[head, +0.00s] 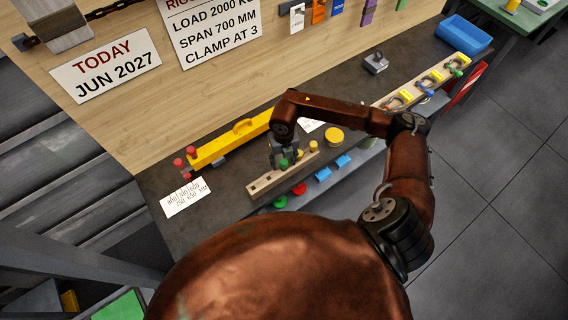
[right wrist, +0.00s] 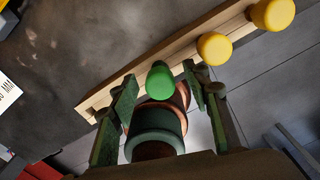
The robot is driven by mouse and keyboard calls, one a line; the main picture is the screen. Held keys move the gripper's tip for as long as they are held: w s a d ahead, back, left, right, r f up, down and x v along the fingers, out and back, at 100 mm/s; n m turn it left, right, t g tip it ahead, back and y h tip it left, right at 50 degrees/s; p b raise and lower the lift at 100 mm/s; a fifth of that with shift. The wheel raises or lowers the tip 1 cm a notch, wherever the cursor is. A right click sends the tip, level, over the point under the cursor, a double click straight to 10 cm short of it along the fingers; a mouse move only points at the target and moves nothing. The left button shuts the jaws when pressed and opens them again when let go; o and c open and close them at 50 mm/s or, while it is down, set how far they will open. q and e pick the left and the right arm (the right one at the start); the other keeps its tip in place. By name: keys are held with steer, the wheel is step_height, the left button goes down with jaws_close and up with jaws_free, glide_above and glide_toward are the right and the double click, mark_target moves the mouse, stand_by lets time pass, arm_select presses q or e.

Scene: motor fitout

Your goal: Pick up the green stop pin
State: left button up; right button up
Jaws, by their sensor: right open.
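The green stop pin (head: 283,163) stands in a wooden rail (head: 262,184) on the dark bench. In the right wrist view its rounded green head (right wrist: 160,82) shows between the fingertips, and its lower part is hidden. My right gripper (head: 284,157) is over the rail at the pin. In the right wrist view the gripper (right wrist: 162,88) is open, with one finger on each side of the pin head and a visible gap to each. My left gripper is not in view.
Yellow pins (right wrist: 214,48) stand farther along the rail. A yellow beam (head: 215,150) lies behind it. Green (head: 280,201) and red (head: 299,188) discs and blue blocks (head: 323,174) are at the bench's front edge.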

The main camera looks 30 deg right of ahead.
jaws_close()
stand_by(0.5)
steer(key=shift+r, duration=0.1)
